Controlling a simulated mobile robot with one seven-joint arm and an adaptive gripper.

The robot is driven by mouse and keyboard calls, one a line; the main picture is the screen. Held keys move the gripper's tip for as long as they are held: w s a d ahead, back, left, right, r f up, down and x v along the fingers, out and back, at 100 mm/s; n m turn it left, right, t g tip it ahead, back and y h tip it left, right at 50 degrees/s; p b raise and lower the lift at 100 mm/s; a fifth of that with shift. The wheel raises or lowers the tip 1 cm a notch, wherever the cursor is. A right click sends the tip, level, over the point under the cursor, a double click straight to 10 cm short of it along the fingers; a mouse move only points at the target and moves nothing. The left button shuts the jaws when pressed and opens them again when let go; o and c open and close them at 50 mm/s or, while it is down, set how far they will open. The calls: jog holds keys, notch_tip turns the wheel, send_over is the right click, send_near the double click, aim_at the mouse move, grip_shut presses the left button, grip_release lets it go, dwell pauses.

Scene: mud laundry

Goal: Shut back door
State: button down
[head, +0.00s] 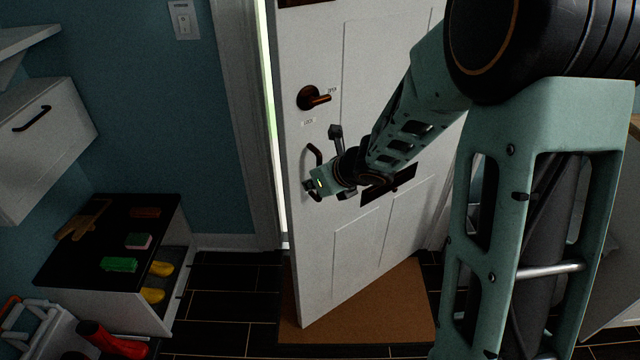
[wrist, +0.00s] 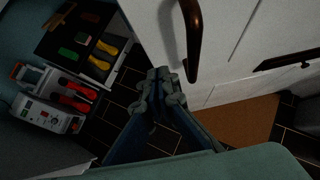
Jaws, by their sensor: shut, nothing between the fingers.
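The white back door (head: 345,240) stands ajar. A bright strip shows between its left edge and the frame (head: 238,120). A dark lever lock (head: 314,97) sits high on the door, with a dark pull handle (head: 313,155) below it. My gripper (head: 311,187) is at the lower part of the pull handle, near the door's left edge. In the wrist view my gripper (wrist: 165,76) is shut and empty, just beside the lower end of the pull handle (wrist: 193,45). I cannot tell whether they touch.
A brown mat (head: 390,310) lies under the door on dark floor tiles. At the left, a low bench (head: 80,275) holds brushes and small blocks, with yellow and red boots nearby. Dark floor (head: 225,300) is clear between bench and door.

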aim_at(295, 177)
jog(key=shift+w+a+f+p, duration=0.1)
jog(key=shift+w+a+p, duration=0.15)
jog(key=shift+w+a, duration=0.3)
jog(key=shift+w+a+f+p, duration=0.15)
jog(key=shift+w+a+p, duration=0.15)
jog(key=shift+w, duration=0.5)
jog(key=shift+w+a+f+p, duration=0.1)
jog(key=shift+w+a+p, duration=0.1)
jog(key=shift+w+a, duration=0.4)
jog(key=shift+w+d, duration=0.1)
